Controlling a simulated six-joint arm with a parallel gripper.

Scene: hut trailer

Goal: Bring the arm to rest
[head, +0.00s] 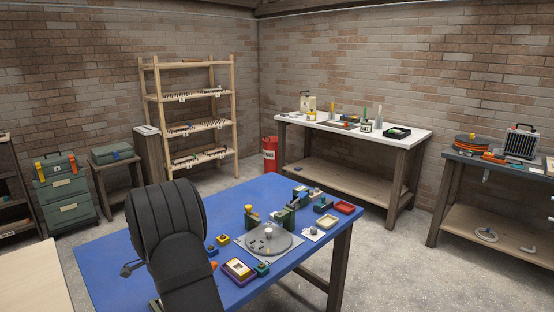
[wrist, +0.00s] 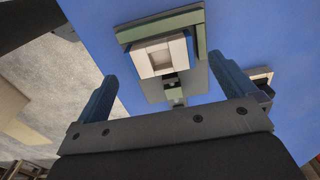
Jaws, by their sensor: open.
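My gripper (wrist: 163,68) shows in the wrist view with its two blue fingers wide apart and nothing held between them. Beyond the fingertips is a green and grey fixture (wrist: 126,36) with a pale square block (wrist: 162,57) on the blue table (wrist: 88,14). The gap between the fingers and the fixture is hard to judge. In the head view my black arm stands large in front of the blue table (head: 110,253), and my gripper cannot be made out there.
The table's left part is mostly bare. A white-topped bench (head: 310,121) stands behind.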

